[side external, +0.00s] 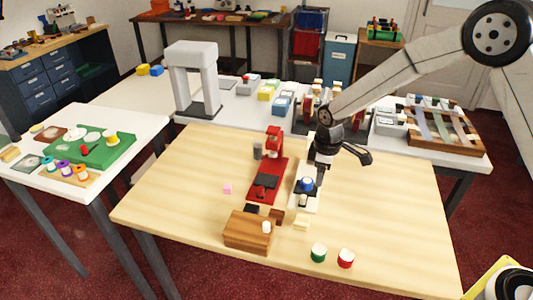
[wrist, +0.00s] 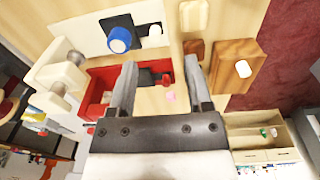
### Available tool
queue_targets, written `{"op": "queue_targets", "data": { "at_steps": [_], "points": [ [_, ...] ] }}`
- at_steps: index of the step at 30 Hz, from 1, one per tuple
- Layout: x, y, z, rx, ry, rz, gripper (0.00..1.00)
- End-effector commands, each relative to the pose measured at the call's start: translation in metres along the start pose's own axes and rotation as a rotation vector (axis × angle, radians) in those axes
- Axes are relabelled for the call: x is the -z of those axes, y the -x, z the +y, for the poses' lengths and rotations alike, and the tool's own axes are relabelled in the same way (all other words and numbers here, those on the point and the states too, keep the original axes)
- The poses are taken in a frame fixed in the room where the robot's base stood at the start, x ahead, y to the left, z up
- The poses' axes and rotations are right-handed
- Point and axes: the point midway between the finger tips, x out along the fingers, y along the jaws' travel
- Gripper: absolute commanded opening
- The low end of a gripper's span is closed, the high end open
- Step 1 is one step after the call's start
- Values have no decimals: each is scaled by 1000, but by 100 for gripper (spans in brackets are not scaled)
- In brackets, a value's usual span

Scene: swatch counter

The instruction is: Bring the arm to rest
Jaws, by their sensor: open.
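My gripper (side external: 318,178) is over the middle right of the wooden table (side external: 190,200), above the white stand (side external: 299,203) with a blue-topped round piece (side external: 307,184). In the wrist view my gripper (wrist: 160,65) has its two fingers well apart, with nothing held between them. The blue-topped piece (wrist: 120,40) lies beyond the left fingertip there. The exact height of the fingertips above the stand is hard to tell.
A red stand (side external: 272,165) is left of my gripper. The table's right part is clear. A grey arch (side external: 190,60) stands behind.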

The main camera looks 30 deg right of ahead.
Motion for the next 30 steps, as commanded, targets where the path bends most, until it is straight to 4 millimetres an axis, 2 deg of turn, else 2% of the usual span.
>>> {"op": "queue_targets", "data": {
  "at_steps": [6, 15, 24, 30],
  "points": [
    [-41, 31, -15, -26, -183, 40, 64],
    [-102, 59, -46, -52, -434, 97, 64],
    [-158, 71, -80, -67, -655, 152, 64],
    [-174, 72, -90, -70, -722, 169, 64]
  ]
}}
